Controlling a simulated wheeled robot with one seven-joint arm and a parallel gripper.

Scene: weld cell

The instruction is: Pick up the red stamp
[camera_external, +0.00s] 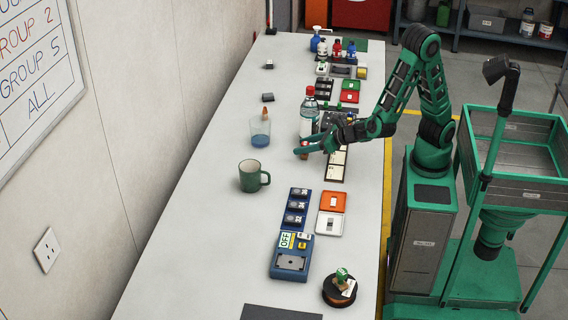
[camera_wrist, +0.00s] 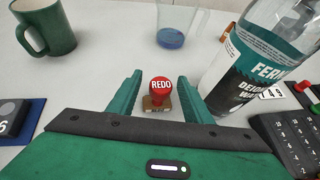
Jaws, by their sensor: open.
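The red stamp (camera_wrist: 160,92) stands upright on the white bench in the wrist view. It has a round red top marked REDO and a brown base. My gripper (camera_wrist: 159,80) is open, with one green finger on each side of the stamp and gaps between. The stamp's base is partly close to the gripper's front edge. In the external view my gripper (camera_external: 310,149) is low over the middle of the bench, beside the labelled bottle (camera_external: 308,115). I cannot make out the stamp there.
The bottle (camera_wrist: 255,65) stands close to the right finger. A beaker with blue liquid (camera_wrist: 171,38) is beyond the stamp, and a green mug (camera_wrist: 45,25) is at upper left. A dark keypad device (camera_wrist: 290,140) is at right. Bare bench (camera_external: 215,150) lies left of the beaker.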

